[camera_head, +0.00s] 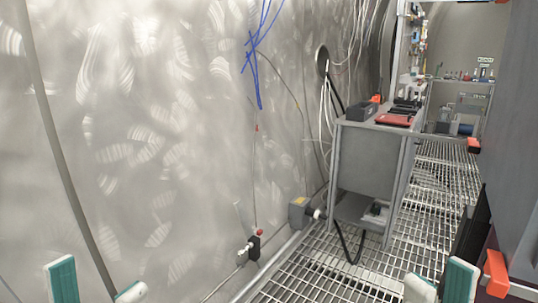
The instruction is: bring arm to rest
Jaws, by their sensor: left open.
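My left gripper (97,284) shows at the bottom left edge. Its two fingers, white with a teal part on one, stand apart with nothing between them. My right gripper (440,283) shows at the bottom right edge. One finger is white with a teal face and the other is a rounded white tip. I see nothing held in either gripper. The arms behind the fingers are out of the picture.
A curved grey wall (170,130) fills the left. A grey metal cabinet (366,160) with a red item (393,120) on top stands on the grated floor (312,268). Blue cables (255,60) hang on the wall. A dark grey panel stands at the right edge. The grating runs back toward shelves.

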